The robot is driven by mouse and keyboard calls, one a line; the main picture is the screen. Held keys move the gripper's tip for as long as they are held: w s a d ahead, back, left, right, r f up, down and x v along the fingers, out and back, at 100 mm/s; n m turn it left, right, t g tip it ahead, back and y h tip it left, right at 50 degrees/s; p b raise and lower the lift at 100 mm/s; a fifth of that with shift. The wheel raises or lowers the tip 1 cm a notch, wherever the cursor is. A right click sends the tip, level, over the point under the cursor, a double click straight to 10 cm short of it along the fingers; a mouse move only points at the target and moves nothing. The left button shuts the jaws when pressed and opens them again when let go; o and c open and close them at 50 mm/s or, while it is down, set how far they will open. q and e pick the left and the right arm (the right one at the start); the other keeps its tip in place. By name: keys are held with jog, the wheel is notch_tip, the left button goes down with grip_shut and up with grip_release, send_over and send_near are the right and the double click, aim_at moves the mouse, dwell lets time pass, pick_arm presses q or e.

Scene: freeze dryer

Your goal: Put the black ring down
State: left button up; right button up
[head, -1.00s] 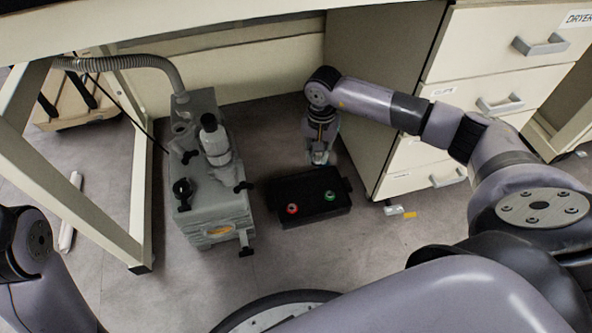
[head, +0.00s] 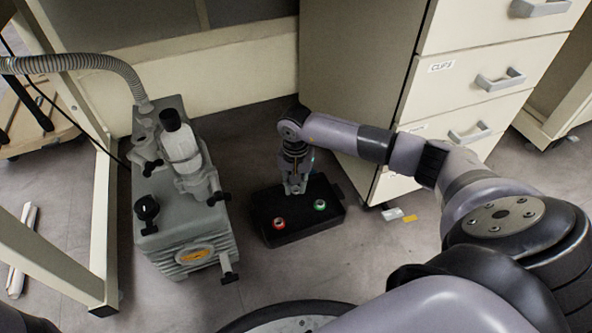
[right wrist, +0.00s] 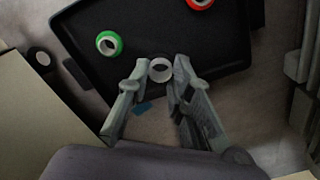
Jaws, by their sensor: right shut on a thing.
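My right gripper (head: 296,190) points down over the far middle edge of the black tray (head: 262,225) on the floor. In the right wrist view my right gripper (right wrist: 160,74) is shut on a small ring (right wrist: 160,70), seen between its fingertips. The ring looks pale with a dark middle in this light; a black rim cannot be made out. The ring appears at the tray's edge; whether it touches the tray cannot be told. A red ring (head: 279,223) and a green ring (head: 320,205) sit in the tray. My left gripper is out of view.
A grey vacuum pump (head: 190,235) with a hose (head: 85,62) stands left of the tray. A drawer cabinet (head: 350,90) stands close behind and right. A table leg (head: 104,220) is at the left. Floor in front of the tray is clear.

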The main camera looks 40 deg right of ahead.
aim_at(296, 191)
notch_tip(296, 191, down, 6)
jog(key=b, duration=0.4)
jog(key=shift+r, duration=0.4)
jog(key=o, duration=0.9)
notch_tip(296, 191, up, 12)
jog(key=p, duration=0.9)
jog(key=shift+r, duration=0.1)
